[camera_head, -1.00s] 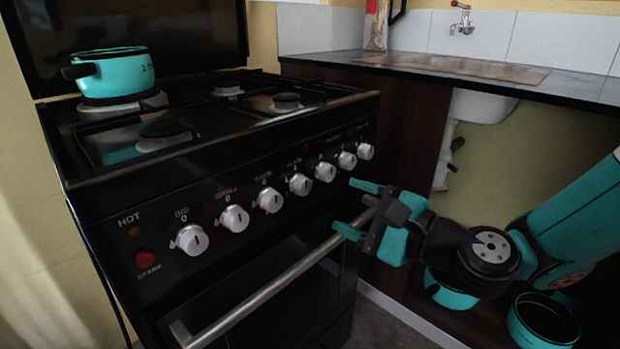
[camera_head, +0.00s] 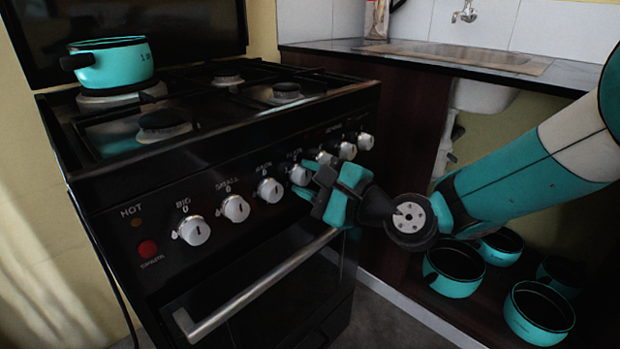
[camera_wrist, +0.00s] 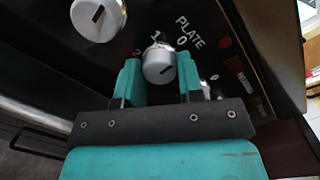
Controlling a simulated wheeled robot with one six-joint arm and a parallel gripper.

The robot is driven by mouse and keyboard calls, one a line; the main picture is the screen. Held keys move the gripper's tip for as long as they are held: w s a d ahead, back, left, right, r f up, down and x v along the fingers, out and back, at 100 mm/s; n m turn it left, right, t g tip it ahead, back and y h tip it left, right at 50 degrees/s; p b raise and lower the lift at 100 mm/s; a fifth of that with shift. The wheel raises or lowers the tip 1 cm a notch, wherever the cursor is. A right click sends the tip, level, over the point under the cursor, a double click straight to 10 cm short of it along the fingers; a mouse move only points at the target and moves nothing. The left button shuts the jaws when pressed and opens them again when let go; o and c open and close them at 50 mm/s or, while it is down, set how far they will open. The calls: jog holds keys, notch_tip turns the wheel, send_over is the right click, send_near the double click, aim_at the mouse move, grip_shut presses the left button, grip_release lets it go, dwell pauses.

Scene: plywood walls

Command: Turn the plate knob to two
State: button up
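The plate knob is a round silver-white knob (camera_wrist: 158,67) in the wrist view, beside the word PLATE and the figures 0, 1 and 2. In the head view my gripper (camera_head: 303,180) is at the stove front, at a middle knob (camera_head: 300,173) of the row, partly covering the panel there.
Neighbouring knobs (camera_head: 270,190) are close on both sides. The oven handle (camera_head: 260,285) runs below the panel. A teal pot (camera_head: 112,64) stands on the rear left burner. Teal pots (camera_head: 540,312) stand under the counter (camera_head: 420,52) at the right.

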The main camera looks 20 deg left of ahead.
jog(key=shift+c, duration=1)
jog(key=shift+n, duration=0.3)
jog(key=n+b, duration=0.1)
jog(key=n, duration=0.4)
jog(key=shift+h, duration=0.3)
jog(key=n+b, duration=0.3)
jog(key=n, duration=0.3)
jog(key=shift+s+f, duration=0.1)
jog(key=n+b, duration=0.3)
jog(key=n, duration=0.2)
jog(key=shift+t+h+b, duration=0.3)
jog(key=shift+t+b, duration=0.1)
jog(key=n+b, duration=0.3)
jog(key=n, duration=0.1)
jog(key=shift+t, duration=0.3)
jog(key=shift+n+b, duration=0.7)
jog(key=shift+n, duration=0.2)
